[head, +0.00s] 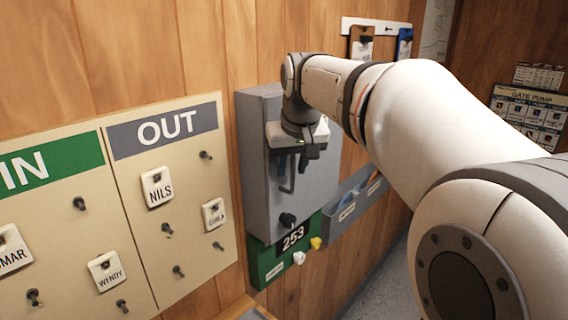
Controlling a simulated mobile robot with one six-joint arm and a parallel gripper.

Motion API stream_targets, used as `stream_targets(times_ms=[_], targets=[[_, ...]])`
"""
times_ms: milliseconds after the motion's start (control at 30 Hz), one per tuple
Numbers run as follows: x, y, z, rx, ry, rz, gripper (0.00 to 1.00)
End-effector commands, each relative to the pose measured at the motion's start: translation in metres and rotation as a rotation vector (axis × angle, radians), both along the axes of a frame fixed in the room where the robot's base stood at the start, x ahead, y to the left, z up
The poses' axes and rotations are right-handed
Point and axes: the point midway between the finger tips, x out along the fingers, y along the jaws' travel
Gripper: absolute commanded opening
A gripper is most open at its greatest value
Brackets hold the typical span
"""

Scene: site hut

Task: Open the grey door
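The grey door (262,195) is the front of a grey metal box fixed to the wooden wall, and it looks shut. A thin grey bar handle (288,182) stands on the door, with a black knob (287,220) below it. My gripper (292,165) is in front of the upper part of the door, pointing down toward the handle. Its two dark blue fingers are apart, with the top of the handle near or between them. I cannot tell whether they touch it. My gripper and wrist hide the door's upper right part.
A tag board (135,215) with IN and OUT columns and pegs is on the wall at left. A green panel marked 253 (292,238) is below the box. A grey wall tray (350,205) is to its right. A hook rail (376,27) hangs above.

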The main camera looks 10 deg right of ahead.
Motion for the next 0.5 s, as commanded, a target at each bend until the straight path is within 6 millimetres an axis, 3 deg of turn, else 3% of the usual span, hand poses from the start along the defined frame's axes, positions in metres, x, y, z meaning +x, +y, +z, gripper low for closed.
stream_targets(times_ms=[67,433,500], targets=[[0.0,0.0002,0.0,0.0,0.0,0.0,0.31],[0.0,0.0005,0.0003,0.0,0.0,0.001,0.0],[0.0,0.0005,0.0003,0.0,0.0,0.001,0.0]])
